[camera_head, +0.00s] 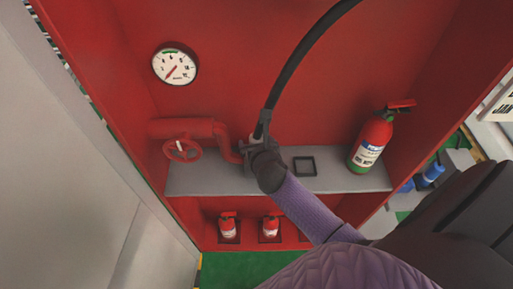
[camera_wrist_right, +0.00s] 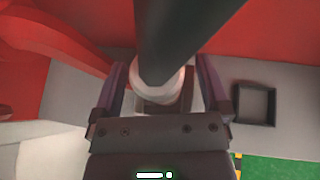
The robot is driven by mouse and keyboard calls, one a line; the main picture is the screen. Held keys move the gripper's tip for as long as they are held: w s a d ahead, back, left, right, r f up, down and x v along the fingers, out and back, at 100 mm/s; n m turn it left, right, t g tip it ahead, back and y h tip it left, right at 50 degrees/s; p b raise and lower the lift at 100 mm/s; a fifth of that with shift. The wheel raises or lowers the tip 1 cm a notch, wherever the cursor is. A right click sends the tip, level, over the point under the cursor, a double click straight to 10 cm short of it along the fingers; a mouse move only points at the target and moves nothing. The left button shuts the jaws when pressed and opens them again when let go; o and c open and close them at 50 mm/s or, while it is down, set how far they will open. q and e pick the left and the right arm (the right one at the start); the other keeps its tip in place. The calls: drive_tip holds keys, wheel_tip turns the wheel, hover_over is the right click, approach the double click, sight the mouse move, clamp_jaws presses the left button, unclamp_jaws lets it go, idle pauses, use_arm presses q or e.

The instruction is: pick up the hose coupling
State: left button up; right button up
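The hose coupling (camera_wrist_right: 160,82) is a pale collar at the end of a thick black hose. In the head view the coupling (camera_head: 258,134) is at the hose's lower end, above the grey shelf, partly hidden by my right gripper (camera_head: 258,146). In the right wrist view the fingers of my right gripper (camera_wrist_right: 165,92) stand wide apart, one on each side of the coupling. The gripper looks open; whether a finger touches the coupling is hard to tell. My left gripper is not in view.
The grey shelf (camera_head: 205,182) sits in a red cabinet. A red pipe with a valve wheel (camera_head: 182,150) is left of the gripper. A square black frame (camera_head: 304,167) and a fire extinguisher (camera_head: 371,140) are to the right. Small extinguishers (camera_head: 228,228) stand below.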

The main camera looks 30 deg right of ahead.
clamp_jaws()
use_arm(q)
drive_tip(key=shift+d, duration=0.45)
